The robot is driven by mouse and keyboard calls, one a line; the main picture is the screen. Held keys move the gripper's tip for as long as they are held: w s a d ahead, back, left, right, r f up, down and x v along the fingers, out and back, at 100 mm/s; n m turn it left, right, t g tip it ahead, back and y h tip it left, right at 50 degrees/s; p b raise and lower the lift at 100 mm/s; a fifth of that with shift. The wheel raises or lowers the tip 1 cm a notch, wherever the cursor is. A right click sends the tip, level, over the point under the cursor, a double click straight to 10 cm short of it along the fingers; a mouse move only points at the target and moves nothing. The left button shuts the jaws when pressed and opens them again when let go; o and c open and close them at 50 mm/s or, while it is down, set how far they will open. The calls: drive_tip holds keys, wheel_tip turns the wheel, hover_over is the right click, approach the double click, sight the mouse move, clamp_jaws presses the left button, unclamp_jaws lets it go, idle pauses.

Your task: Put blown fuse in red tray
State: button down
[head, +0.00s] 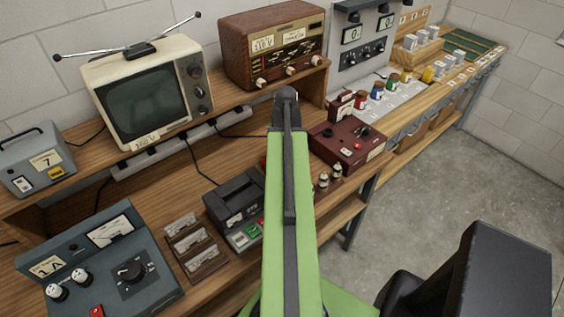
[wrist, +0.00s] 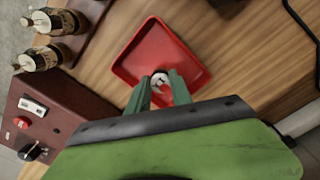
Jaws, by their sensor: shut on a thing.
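In the wrist view my gripper (wrist: 160,90) is shut on a small pale round-ended piece with dark marks, which looks like the fuse (wrist: 159,78). Only its end shows between the two green fingers; the rest is hidden. The red tray (wrist: 152,40) lies on the wooden bench beyond and below the fingertips. The fuse appears over the tray's near part; I cannot tell whether it touches the floor of the tray. The tray looks empty elsewhere. In the head view my green arm hides the gripper, the fuse and most of the tray.
Two cream and black cylinders (wrist: 60,20) stand left of the tray in the wrist view. A dark red box with switches (head: 347,139) is near them. A black and grey device (head: 234,205) stands left of my arm. A television (head: 150,88) and radio (head: 272,45) are on the shelf.

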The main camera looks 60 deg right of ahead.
drive_tip(key=f+b, duration=0.1)
drive_tip(key=f, duration=0.1)
drive_tip(key=f+b, duration=0.1)
drive_tip(key=f, duration=0.1)
drive_tip(key=shift+w+b, duration=0.2)
drive_tip(key=shift+b, duration=0.15)
drive_tip(key=shift+r, duration=0.3)
drive_tip(key=shift+f, duration=0.15)
drive_tip(key=c, duration=1.1)
unclamp_jaws()
drive_tip(key=shift+c, duration=0.2)
wheel_tip(320, 180, up, 12)
drive_tip(key=p, duration=1.2)
drive_tip(key=shift+r+p, duration=0.25)
drive_tip(key=shift+p, duration=0.05)
drive_tip(key=shift+f, duration=0.1)
